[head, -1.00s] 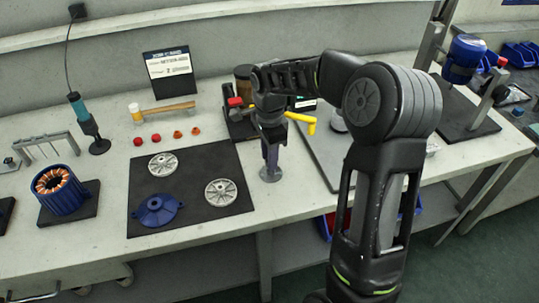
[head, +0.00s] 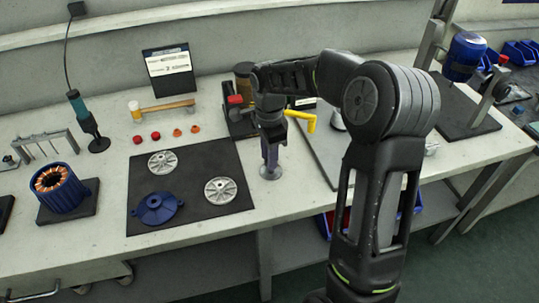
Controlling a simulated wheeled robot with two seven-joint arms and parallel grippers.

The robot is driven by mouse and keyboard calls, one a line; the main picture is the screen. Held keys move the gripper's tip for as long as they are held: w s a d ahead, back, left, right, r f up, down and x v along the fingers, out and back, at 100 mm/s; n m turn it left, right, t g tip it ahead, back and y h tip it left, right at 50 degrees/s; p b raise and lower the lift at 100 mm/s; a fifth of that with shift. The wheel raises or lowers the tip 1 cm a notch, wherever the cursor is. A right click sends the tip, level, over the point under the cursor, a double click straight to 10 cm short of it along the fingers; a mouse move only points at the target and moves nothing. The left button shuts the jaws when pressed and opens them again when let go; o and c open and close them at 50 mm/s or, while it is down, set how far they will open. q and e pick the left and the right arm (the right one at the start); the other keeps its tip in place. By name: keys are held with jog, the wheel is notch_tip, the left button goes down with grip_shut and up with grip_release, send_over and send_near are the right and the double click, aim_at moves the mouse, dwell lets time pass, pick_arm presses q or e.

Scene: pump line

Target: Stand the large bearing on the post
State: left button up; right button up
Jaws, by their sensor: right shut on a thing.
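My right gripper (head: 270,158) points down at the middle of the table, just right of the dark mat. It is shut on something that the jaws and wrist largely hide. A small grey round metal piece (head: 270,174) shows at the table right under the fingers. I cannot tell whether this is the large bearing or the foot of the post. No other bearing or post can be made out clearly. My left gripper is not in view.
The dark mat (head: 215,151) holds two silver discs (head: 162,162) (head: 220,191) and a blue flanged cover (head: 157,208). A copper-wound blue stator (head: 60,190) stands at left. A red-topped stand (head: 238,121) and yellow handle (head: 304,118) are close behind the gripper.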

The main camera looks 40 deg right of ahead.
jog(key=shift+f, duration=0.3)
dwell(0.4)
jog(key=o, duration=1.1)
jog(key=shift+o, duration=0.7)
jog(key=shift+o, duration=0.8)
jog(key=shift+r+p, duration=2.05)
jog(key=shift+r, duration=1)
